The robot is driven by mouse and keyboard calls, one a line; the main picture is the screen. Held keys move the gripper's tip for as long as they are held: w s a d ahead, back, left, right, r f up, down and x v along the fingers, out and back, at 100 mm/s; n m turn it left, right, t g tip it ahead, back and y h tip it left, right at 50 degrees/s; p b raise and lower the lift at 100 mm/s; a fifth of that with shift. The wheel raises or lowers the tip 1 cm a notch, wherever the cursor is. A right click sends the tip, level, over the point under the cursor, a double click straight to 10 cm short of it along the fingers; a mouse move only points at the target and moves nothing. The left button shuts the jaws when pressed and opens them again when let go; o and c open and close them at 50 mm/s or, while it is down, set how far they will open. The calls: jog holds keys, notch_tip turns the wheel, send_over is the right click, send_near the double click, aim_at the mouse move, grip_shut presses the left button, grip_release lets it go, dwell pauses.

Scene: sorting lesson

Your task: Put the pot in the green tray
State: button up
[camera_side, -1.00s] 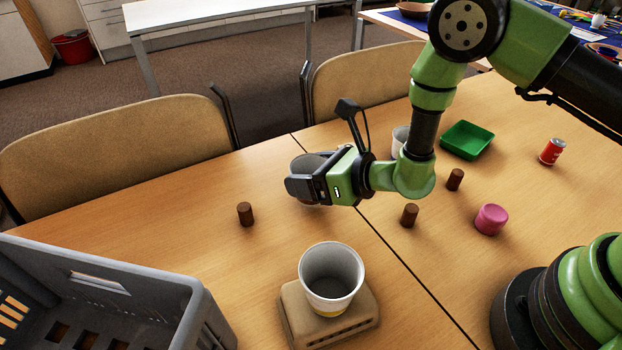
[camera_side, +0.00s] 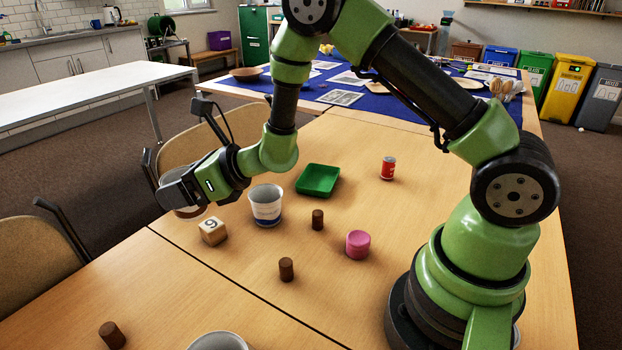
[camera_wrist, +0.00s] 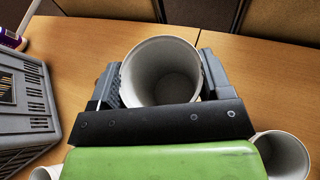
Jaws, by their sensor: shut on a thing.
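My gripper (camera_side: 172,196) is shut on a white pot (camera_wrist: 160,62), whose open mouth and inside face the wrist camera. In the side view the gripper hides most of this pot (camera_side: 190,212), at the far left edge of the table. I cannot tell there whether it touches the table. The inside looks empty. The green tray (camera_side: 318,180) is shallow, square and empty, and stands to the right of my gripper. A second white pot (camera_side: 266,205) with a blue label stands between my gripper and the tray.
A wooden block marked 9 (camera_side: 213,231) lies below my gripper. Brown cylinders (camera_side: 317,220), a pink tub (camera_side: 358,244) and a red can (camera_side: 388,168) stand around the tray. Another pot's rim (camera_side: 218,341) shows at the bottom edge.

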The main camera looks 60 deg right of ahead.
jog(key=w+d+m+h, duration=0.1)
jog(key=w+d, duration=0.1)
jog(key=d, duration=0.8)
jog(key=m+t+h, duration=0.1)
jog(key=m+h, duration=0.2)
send_over(319, 183)
notch_tip(319, 183, down, 5)
jog(key=shift+n, duration=0.3)
jog(key=shift+a+f, duration=0.1)
jog(key=shift+f, duration=2.45)
jog(key=shift+f, duration=0.1)
jog(key=o, duration=0.9)
